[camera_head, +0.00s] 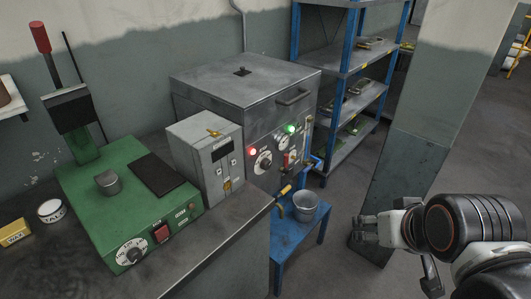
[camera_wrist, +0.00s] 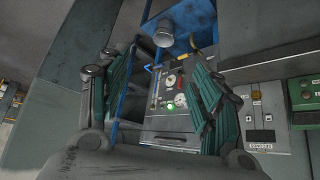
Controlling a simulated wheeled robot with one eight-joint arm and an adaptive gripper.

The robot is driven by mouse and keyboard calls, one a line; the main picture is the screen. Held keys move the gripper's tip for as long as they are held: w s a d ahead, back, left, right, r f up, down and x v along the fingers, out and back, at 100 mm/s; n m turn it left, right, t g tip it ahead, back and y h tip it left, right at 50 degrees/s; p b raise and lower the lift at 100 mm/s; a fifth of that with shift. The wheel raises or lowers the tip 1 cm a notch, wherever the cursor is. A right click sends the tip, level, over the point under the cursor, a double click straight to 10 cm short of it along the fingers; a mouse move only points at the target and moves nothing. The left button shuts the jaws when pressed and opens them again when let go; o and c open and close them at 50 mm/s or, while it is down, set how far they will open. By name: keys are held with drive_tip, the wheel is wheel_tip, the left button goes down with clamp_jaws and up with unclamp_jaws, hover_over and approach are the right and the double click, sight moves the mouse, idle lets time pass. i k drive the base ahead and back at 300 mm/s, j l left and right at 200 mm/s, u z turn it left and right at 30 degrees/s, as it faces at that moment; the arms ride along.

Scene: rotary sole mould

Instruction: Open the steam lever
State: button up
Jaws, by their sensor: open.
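The grey steam machine (camera_head: 245,85) stands against the wall, with dials, a red and a green lamp and small switches on its front. A lever with a yellow grip (camera_head: 285,190) sticks out low at its front; a blue handle (camera_head: 316,161) sits at the panel's right edge. I cannot tell for sure which is the steam lever. My gripper (camera_head: 363,230) is open and empty, right of the machine and apart from it. In the wrist view my gripper (camera_wrist: 165,62) has its two fingers spread, with the machine's panel (camera_wrist: 168,118) upside down between them.
A blue stand (camera_head: 290,237) with a metal bucket (camera_head: 305,206) is below the panel. A grey pillar (camera_head: 420,150) rises behind my gripper. A blue shelf rack (camera_head: 345,67) stands at the back. The bench with a green press (camera_head: 125,195) is at left.

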sight(286, 163)
drive_tip(key=i+l, duration=0.1)
drive_tip(key=i, duration=0.45)
drive_tip(key=i+l, duration=0.1)
drive_tip(key=i, duration=0.5)
